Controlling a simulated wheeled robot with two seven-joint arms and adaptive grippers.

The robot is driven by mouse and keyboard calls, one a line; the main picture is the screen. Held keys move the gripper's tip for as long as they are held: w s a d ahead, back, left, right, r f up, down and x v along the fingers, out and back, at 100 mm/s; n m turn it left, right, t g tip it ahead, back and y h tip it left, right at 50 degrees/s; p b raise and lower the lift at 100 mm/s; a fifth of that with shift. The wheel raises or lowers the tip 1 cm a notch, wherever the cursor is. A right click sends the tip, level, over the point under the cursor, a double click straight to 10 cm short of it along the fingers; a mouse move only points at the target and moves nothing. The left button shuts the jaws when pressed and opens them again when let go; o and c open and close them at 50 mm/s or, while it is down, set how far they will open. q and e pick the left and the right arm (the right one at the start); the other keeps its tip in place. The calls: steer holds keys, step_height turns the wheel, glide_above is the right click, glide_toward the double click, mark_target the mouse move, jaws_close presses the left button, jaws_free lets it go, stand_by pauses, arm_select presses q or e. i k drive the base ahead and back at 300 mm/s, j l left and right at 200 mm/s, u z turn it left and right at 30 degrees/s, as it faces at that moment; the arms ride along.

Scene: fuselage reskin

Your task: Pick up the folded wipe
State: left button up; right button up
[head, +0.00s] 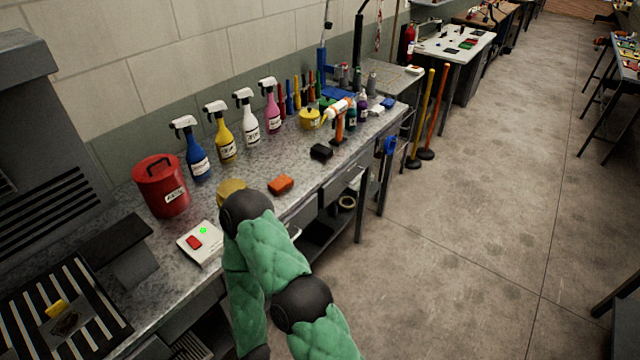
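I cannot make out a folded wipe for certain. A small white item (376,111) at the far right end of the grey workbench may be it, but it is too small to tell. A small blue item (389,103) lies beside it. A flat white piece (200,243) with a red patch and a green spot lies near the bench's front edge. One of my arms, in green padding with black joints, rises from the bottom centre and covers part of the bench edge. Neither gripper shows.
The workbench (120,205) holds a red can (161,185), several spray bottles, a yellow pot (309,118), an orange block (281,185), a black block (321,152) and an orange-and-white tool (338,122). Long-handled tools (431,115) stand beyond it. The floor (500,200) on the right is clear.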

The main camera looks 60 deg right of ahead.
mark_target(279, 185)
steer(key=z, duration=1.55)
